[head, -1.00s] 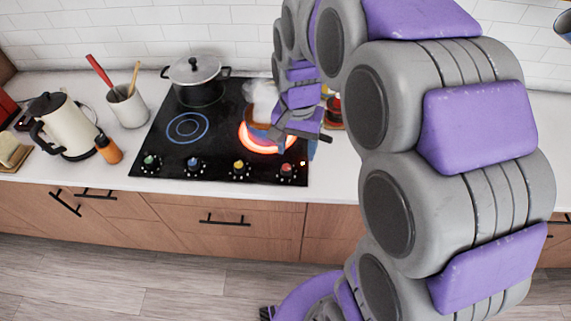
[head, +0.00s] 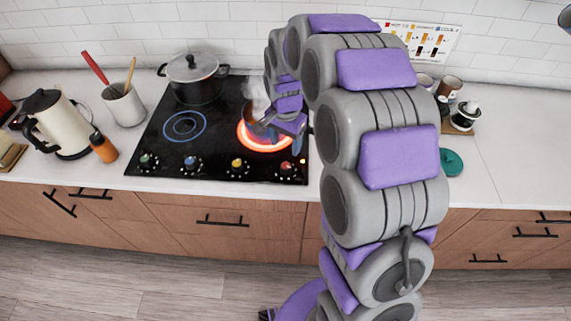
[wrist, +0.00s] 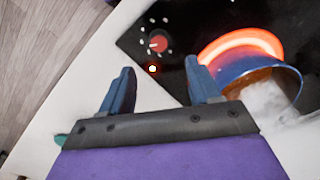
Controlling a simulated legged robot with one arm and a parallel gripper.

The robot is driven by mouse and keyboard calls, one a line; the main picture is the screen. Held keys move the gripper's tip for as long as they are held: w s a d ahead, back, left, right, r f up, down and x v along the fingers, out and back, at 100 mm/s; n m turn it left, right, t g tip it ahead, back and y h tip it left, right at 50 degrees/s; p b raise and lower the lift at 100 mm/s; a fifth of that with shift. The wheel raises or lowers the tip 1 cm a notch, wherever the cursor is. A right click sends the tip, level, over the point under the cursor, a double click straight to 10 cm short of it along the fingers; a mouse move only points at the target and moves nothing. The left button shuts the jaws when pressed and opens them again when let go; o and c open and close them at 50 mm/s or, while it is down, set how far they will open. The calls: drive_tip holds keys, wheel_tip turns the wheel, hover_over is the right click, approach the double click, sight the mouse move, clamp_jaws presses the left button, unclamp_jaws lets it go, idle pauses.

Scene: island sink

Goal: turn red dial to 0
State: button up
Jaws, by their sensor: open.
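The red dial (head: 287,167) is at the front right corner of the black cooktop (head: 219,165). In the wrist view the red dial (wrist: 157,44) shows ahead of the fingers, with white marks around it and a bright dot just below it. My gripper (wrist: 158,88) is open and empty, its two blue fingers apart. The dial lies beyond the fingertips, between their lines, and nothing touches it. In the head view my gripper (head: 298,140) is above the right side of the cooktop, partly hidden by my arm.
The front right burner (head: 263,137) glows orange-red. A steaming pot (wrist: 286,77) sits by it, close to the right finger. Blue, green and yellow dials line the cooktop front. A lidded pot (head: 195,79) stands at the back left.

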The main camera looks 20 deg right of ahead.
sight(286, 165)
wheel_tip(286, 165, down, 10)
drive_tip(key=shift+r+b, duration=0.15)
drive_tip(key=shift+b, duration=0.75)
drive_tip(key=c, duration=1)
drive_tip(key=shift+c, duration=0.2)
